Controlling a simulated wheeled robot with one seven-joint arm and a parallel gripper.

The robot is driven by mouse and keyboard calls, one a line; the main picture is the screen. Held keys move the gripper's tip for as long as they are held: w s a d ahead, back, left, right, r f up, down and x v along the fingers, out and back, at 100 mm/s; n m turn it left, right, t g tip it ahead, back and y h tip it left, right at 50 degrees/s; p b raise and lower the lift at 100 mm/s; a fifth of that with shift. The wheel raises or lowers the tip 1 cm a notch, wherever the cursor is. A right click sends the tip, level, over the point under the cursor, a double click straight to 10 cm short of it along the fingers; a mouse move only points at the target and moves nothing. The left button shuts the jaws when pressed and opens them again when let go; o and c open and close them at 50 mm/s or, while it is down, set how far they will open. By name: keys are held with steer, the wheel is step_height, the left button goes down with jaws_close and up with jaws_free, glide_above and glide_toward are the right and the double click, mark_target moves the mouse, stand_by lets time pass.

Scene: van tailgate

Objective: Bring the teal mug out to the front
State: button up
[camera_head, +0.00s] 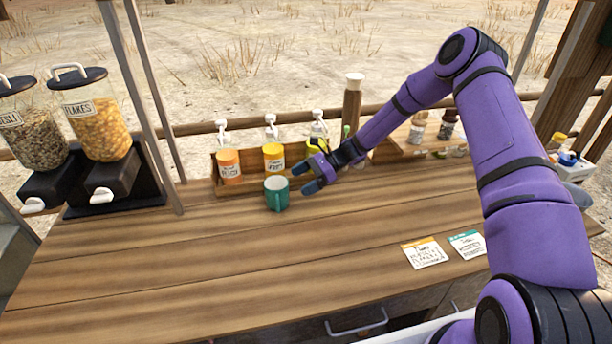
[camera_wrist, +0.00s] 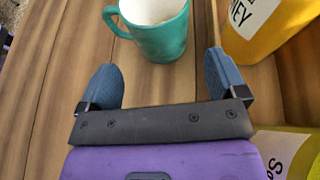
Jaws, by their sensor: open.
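The teal mug (camera_head: 277,194) stands upright on the wooden counter, just in front of the bottle rack. It is white inside, and its handle shows at the upper left in the wrist view. My gripper (camera_head: 303,177) is at the mug's right in the head view, low over the counter and pointing at it. In the wrist view the mug (camera_wrist: 160,38) lies just beyond the two blue fingertips, roughly centred between them. The fingers are spread with nothing between them. A gap shows between the fingertips and the mug.
Bottles with orange (camera_head: 229,167) and yellow (camera_head: 273,158) labels stand in a wooden rack behind the mug. A yellow honey bottle (camera_wrist: 262,28) is close to my right finger in the wrist view. Cereal dispensers (camera_head: 103,130) stand left. Two cards (camera_head: 425,252) lie front right. The counter's front is otherwise clear.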

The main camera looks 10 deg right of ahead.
mark_target(283, 191)
steer(key=shift+x, duration=3.65)
